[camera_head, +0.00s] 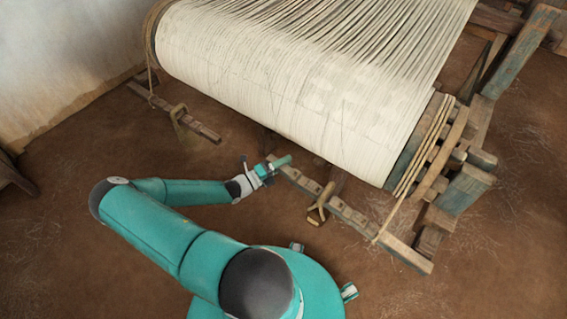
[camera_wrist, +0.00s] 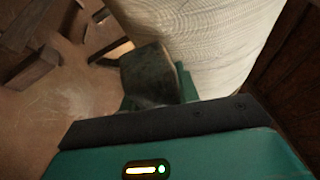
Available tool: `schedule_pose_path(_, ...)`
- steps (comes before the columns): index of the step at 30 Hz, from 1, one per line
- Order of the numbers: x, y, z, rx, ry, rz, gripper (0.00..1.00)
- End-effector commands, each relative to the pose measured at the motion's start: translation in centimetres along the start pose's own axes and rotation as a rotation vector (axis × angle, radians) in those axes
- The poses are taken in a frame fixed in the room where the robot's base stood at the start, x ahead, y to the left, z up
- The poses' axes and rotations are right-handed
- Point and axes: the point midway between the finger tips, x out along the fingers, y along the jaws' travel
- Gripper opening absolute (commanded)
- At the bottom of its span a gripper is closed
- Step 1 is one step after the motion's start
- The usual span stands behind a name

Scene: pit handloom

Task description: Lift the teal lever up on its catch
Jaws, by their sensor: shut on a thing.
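The teal lever (camera_head: 283,160) shows as a short teal handle at the upper left end of a notched wooden bar (camera_head: 345,212), just below the warp roll. My gripper (camera_head: 266,171) is at this handle and shut on it, reaching in from the left. In the wrist view a dark, worn block with teal edges (camera_wrist: 150,75) stands straight ahead of the gripper body, against the pale roll. The jaws' contact is hidden there. I cannot make out the catch for sure.
The large roll of cream warp threads (camera_head: 300,85) lies just behind my gripper. A wooden loop (camera_head: 319,205) hangs at the notched bar. A short beam (camera_head: 175,112) lies at the left. The loom frame (camera_head: 465,188) stands at the right. Bare earth floor lies open in front.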

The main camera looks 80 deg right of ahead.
Motion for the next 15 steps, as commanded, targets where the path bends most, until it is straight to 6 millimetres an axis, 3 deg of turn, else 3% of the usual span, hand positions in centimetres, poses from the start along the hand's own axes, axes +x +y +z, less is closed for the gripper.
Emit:
schedule_pose_path(7,-0.3,1.4,-0.2,-0.023,-0.004,-0.007,0.0)
schedule_pose_path(14,-0.3,1.5,-0.1,-0.024,-0.005,-0.006,0.0)
schedule_pose_path(15,-0.3,1.5,-0.1,-0.024,-0.005,-0.006,0.39)
